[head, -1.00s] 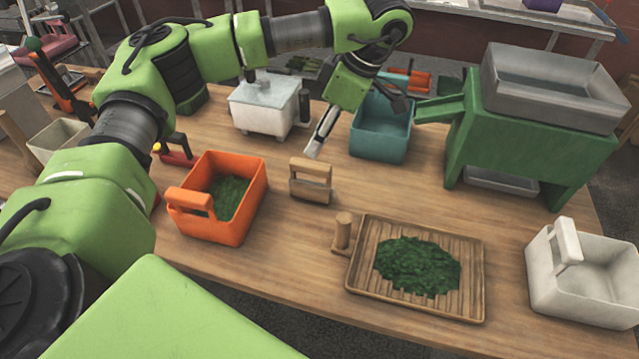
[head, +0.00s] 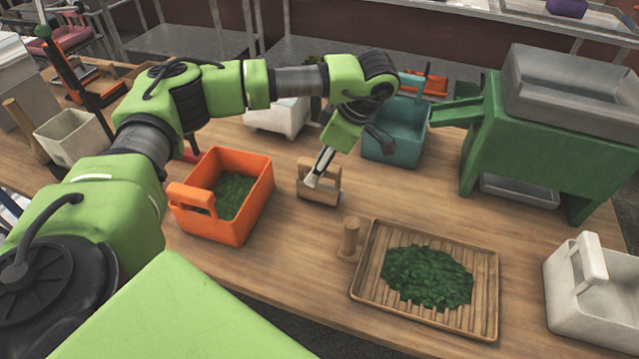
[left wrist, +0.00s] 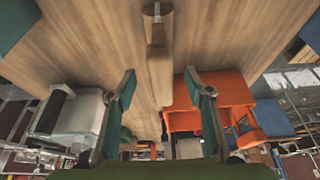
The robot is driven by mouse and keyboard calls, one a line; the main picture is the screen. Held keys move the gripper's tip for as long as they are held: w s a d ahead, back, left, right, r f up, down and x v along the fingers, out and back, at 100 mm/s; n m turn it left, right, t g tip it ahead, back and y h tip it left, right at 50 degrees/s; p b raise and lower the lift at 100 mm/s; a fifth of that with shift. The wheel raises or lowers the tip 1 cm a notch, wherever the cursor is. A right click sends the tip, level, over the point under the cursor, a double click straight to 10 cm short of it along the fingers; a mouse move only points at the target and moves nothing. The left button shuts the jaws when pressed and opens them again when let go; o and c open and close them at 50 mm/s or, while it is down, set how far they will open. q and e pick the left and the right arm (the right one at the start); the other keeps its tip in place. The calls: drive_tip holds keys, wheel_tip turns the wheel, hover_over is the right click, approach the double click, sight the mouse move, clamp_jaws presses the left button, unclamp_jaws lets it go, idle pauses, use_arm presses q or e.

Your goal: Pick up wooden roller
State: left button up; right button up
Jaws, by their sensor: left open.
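The wooden roller (head: 332,194), a block-like wooden piece with a raised handle, stands on the table between the orange bin and the teal bin. My left gripper (head: 314,178) points down at it, and its fingers overlap the roller in the head view. In the left wrist view the roller (left wrist: 158,62) shows as a narrow wooden shape ahead, in line with the gap between the fingers. The left gripper (left wrist: 160,74) is open, with a finger on each side of that gap and nothing held. Whether the fingers touch the roller cannot be told. My right gripper is not in view.
The orange bin (head: 252,202) of green leaves stands close left of the roller. A wooden peg (head: 350,234) and a slatted tray (head: 366,290) with leaves lie nearer right. The teal bin (head: 394,147) and green machine (head: 482,160) stand behind and right. Bare table surrounds the roller.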

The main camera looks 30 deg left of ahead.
sight(319, 183)
use_arm(q)
drive_tip(key=shift+s+a+f+p, duration=0.15)
drive_tip(key=shift+a+f+p, duration=0.05)
drive_tip(key=shift+f+p, duration=0.15)
drive_tip(key=p+x, duration=0.1)
drive_tip(key=x, duration=0.2)
drive_tip(key=shift+s+a+f+p, duration=0.1)
drive_tip(key=shift+a+f+p, duration=0.1)
drive_tip(key=shift+p, duration=0.1)
drive_tip(key=shift+f, duration=0.4)
drive_tip(key=c, duration=1.3)
drive_tip(key=shift+r, duration=0.1)
drive_tip(key=shift+c, duration=0.2)
